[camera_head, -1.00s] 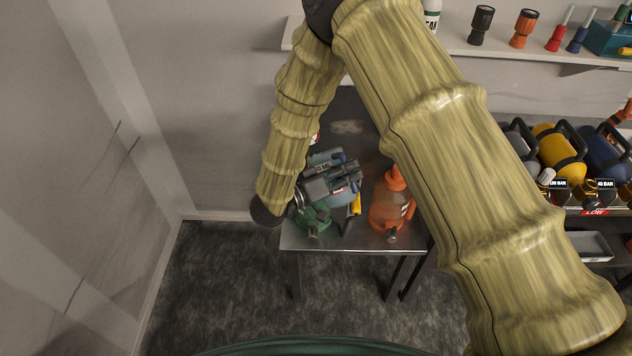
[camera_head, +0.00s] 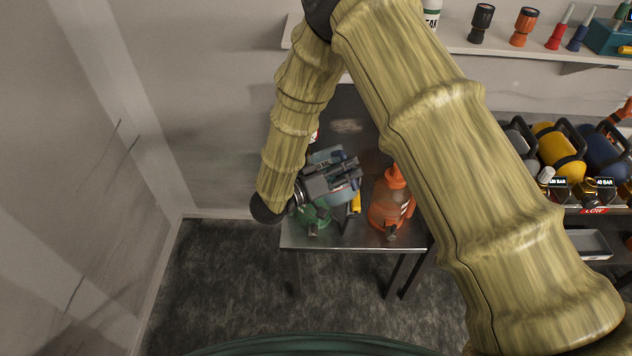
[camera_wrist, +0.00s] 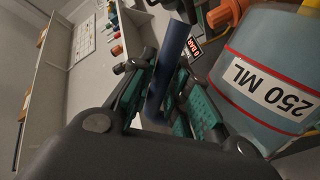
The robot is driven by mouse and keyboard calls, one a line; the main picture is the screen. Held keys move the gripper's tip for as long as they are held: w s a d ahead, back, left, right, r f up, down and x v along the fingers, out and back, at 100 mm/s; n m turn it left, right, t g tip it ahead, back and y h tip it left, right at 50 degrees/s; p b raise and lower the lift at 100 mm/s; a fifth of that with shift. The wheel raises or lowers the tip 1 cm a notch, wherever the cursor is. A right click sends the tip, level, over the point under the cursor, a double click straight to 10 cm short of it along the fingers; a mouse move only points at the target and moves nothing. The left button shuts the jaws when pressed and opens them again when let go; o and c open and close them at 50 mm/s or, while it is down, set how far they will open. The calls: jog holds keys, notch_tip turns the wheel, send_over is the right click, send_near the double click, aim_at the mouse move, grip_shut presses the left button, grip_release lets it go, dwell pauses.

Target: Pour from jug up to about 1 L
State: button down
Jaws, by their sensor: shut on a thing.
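The jug is blue-grey, with a white "250 ML" label and a red line. It fills the right of the wrist view (camera_wrist: 268,70) and shows partly behind my gripper in the head view (camera_head: 345,196). My gripper (camera_wrist: 165,88) is shut on its dark blue handle (camera_wrist: 172,55). In the head view my gripper (camera_head: 335,177) is above the table's front left. A green vessel (camera_head: 313,219) is just below, partly hidden by my gripper and the jug. I cannot tell the jug's exact tilt or liquid level.
An orange bottle (camera_head: 388,205) stands to the right on the metal table (camera_head: 350,238), with a yellow item (camera_head: 356,203) between it and the jug. A wall shelf (camera_head: 460,45) holds small tools.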

aim_at(342, 156)
jog(key=shift+r, duration=0.2)
jog(key=shift+w+a+r+n+p, duration=0.2)
jog(key=shift+r+n+p, duration=0.25)
jog(key=shift+p, duration=0.3)
jog(key=shift+w+r, duration=0.15)
dwell(0.7)
jog(key=shift+w+r+p, duration=0.1)
jog(key=shift+r+p, duration=0.05)
jog(key=shift+p, duration=0.3)
jog(key=shift+n, duration=0.25)
dwell(0.7)
jog(key=shift+w+a+r+n+p, duration=0.3)
jog(key=shift+r+p, duration=0.2)
jog(key=shift+p, duration=0.15)
jog(key=shift+r, duration=0.1)
dwell(0.7)
jog(key=shift+w+r+p, duration=0.1)
jog(key=shift+r+p, duration=0.05)
jog(key=shift+p, duration=0.25)
dwell(0.9)
